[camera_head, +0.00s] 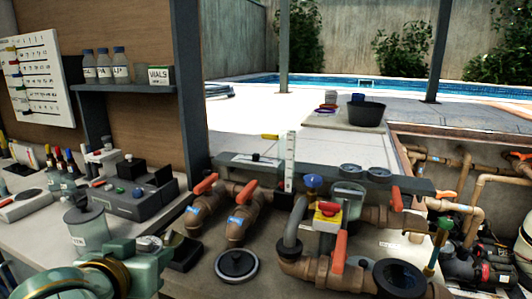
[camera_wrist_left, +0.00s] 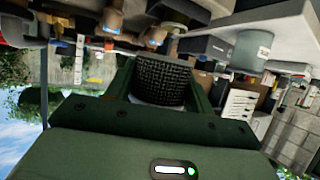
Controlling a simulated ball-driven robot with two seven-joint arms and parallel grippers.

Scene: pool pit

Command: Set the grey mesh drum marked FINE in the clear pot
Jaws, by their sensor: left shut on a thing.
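My left gripper (camera_head: 165,248) comes in at the lower left of the head view, in front of the bench. In the left wrist view its two green fingers are shut on a dark grey mesh drum (camera_wrist_left: 160,80). The drum's pale rim shows at its lower edge; no FINE mark is readable. My right gripper is not in view.
Brown pipes with orange handles (camera_head: 205,205) stand right of the gripper. A black round lid (camera_head: 237,265) lies before them. A dark grey device (camera_head: 135,195) and several small bottles crowd the bench. A shelf (camera_head: 130,88) with vials hangs above.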

